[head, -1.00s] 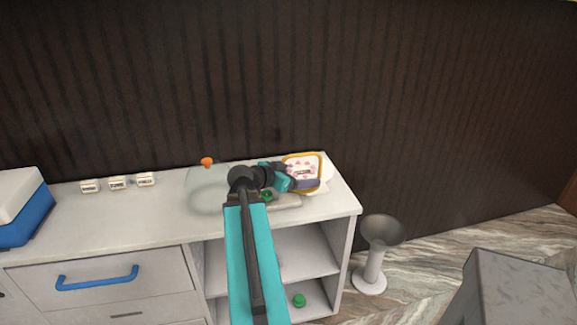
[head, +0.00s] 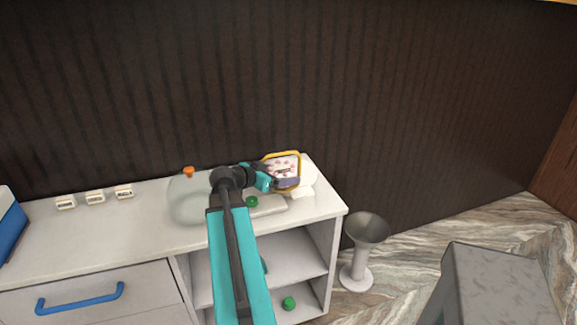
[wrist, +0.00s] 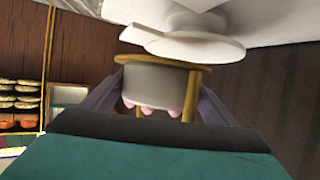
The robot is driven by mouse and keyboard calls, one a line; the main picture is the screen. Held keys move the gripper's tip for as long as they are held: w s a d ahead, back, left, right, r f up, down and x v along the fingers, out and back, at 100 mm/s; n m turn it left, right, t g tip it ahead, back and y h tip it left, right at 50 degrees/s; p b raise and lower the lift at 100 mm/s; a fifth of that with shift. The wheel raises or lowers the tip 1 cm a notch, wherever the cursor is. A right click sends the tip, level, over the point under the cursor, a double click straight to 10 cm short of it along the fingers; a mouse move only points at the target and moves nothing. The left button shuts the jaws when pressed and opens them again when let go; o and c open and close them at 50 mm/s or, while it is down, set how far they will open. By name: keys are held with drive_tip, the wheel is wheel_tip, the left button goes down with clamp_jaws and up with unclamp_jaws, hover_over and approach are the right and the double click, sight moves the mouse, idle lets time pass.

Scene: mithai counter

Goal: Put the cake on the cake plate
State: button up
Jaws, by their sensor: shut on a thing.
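My gripper (head: 272,178) is shut on the cake (head: 284,167), above the right end of the counter. In the head view the cake shows pink dots, a small label and a yellow rim. In the wrist view the cake (wrist: 155,86) looks inverted, between both fingers, with pink dollops low in the picture and a gold board at its base. The white cake plate (head: 304,187) is partly hidden behind the cake. Its round pedestal form (wrist: 185,45) shows close to the gold board in the wrist view. I cannot tell whether they touch.
A clear dome (head: 186,203) with an orange knob (head: 188,172) stands left of my arm. A green knob (head: 252,202) sits by a pale slab (head: 270,206). Small labelled blocks (head: 95,197) line the back left. A grey funnel-topped stand (head: 365,229) is on the floor.

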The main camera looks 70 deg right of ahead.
drive_tip(key=d+p, duration=0.1)
drive_tip(key=d, duration=0.3)
drive_tip(key=w+d+p, duration=0.1)
drive_tip(key=d+p, duration=0.1)
drive_tip(key=d, duration=0.3)
drive_tip(key=d+f+p, duration=0.1)
drive_tip(key=d+p, duration=0.1)
drive_tip(key=d, duration=0.2)
drive_tip(key=shift+w+d+f, duration=0.1)
drive_tip(key=shift+w+d, duration=0.15)
drive_tip(key=shift+w, duration=0.15)
drive_tip(key=shift+f, duration=0.1)
drive_tip(key=shift+f+p, duration=1)
drive_tip(key=shift+f, duration=0.7)
drive_tip(key=o, duration=1.3)
drive_tip(key=shift+a, duration=0.1)
